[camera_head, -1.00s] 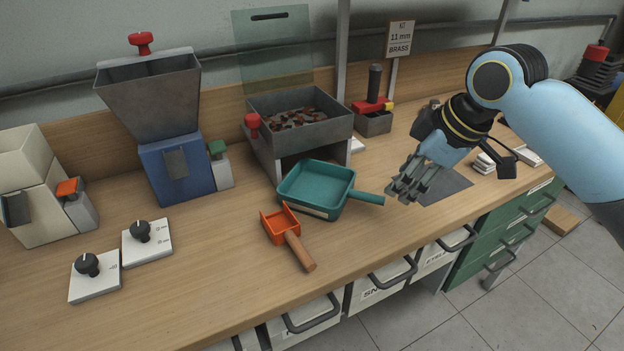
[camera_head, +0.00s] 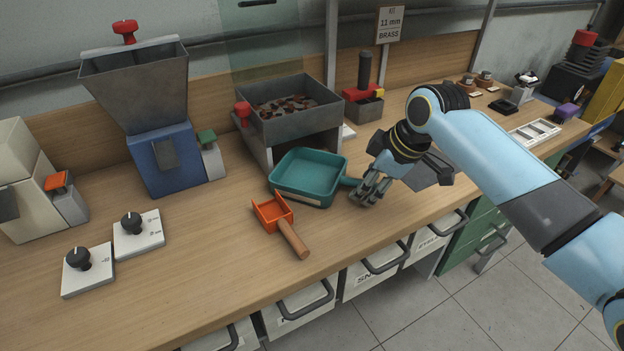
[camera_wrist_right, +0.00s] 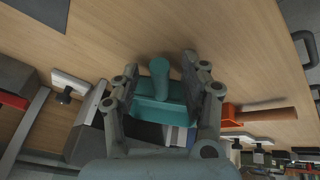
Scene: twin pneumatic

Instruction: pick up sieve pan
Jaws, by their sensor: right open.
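The sieve pan is a teal square tray (camera_head: 309,171) with a teal handle that points right, on the wooden bench in front of the grey bin. My right gripper (camera_head: 362,194) is at the handle's end in the head view, and its fingers hide part of the handle. In the right wrist view the open fingers (camera_wrist_right: 157,88) stand on either side of the teal handle (camera_wrist_right: 159,72), with the pan body (camera_wrist_right: 160,108) beyond. I cannot tell whether a finger touches the handle. My left gripper is not in view.
An orange scoop (camera_head: 272,212) with a wooden handle lies just in front of the pan. The grey bin (camera_head: 290,110) of small parts stands behind it. A blue hopper machine (camera_head: 163,160) and two white dial boxes (camera_head: 139,235) are at left.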

